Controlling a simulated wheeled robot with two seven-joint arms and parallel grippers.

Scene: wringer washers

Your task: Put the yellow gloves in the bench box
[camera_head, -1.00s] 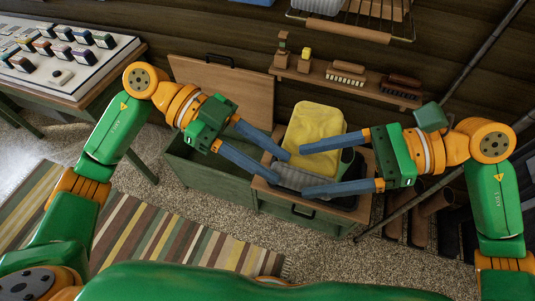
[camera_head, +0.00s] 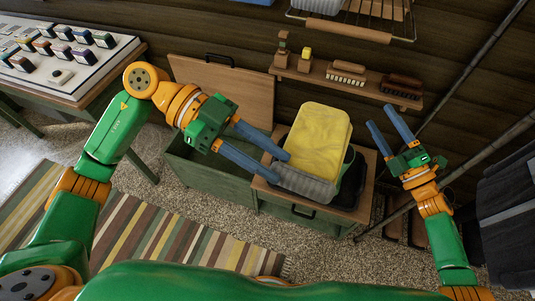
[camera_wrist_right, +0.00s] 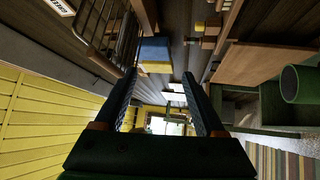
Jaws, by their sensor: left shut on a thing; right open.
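A wall shelf (camera_head: 345,82) with brushes and small items runs behind the bench. A wire rack (camera_head: 350,22) hangs above it. A table with a panel of small blocks (camera_head: 65,50) stands left. A striped rug (camera_head: 150,225) lies in front.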

